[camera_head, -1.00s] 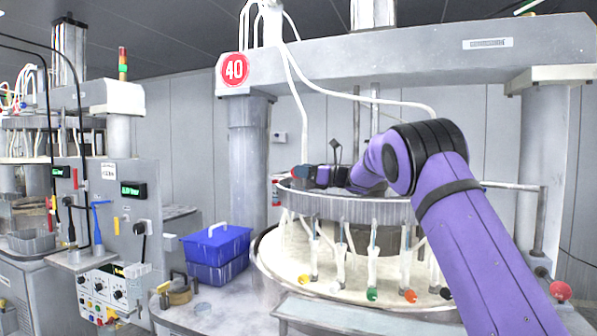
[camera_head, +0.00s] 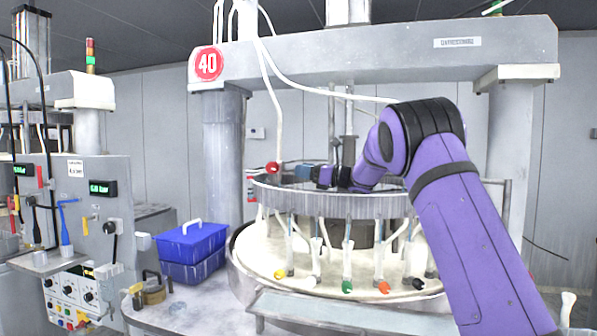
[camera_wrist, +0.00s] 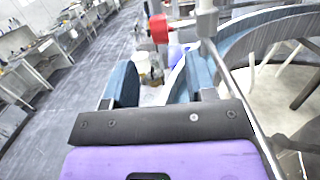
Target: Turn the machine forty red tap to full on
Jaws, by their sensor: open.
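The round red tap (camera_head: 273,167) shows at the left rim of the ring on machine forty, below the 40 sign (camera_head: 208,65). It also shows as a red knob (camera_wrist: 158,28) near the top of the wrist view, beside a grey vertical post. My gripper (camera_head: 299,172) is just right of the tap in the head view, with a small gap. In the wrist view its two blue fingers (camera_wrist: 160,78) are spread apart, empty, and the red knob lies beyond their tips, roughly in line with the space between them. How far the tap is turned cannot be told.
The grey ring (camera_head: 335,205) of machine forty carries hoses and several coloured taps below it, over a pale round platen (camera_head: 250,258). A blue box (camera_head: 192,248) stands left on the bench. A control panel (camera_head: 100,225) is farther left.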

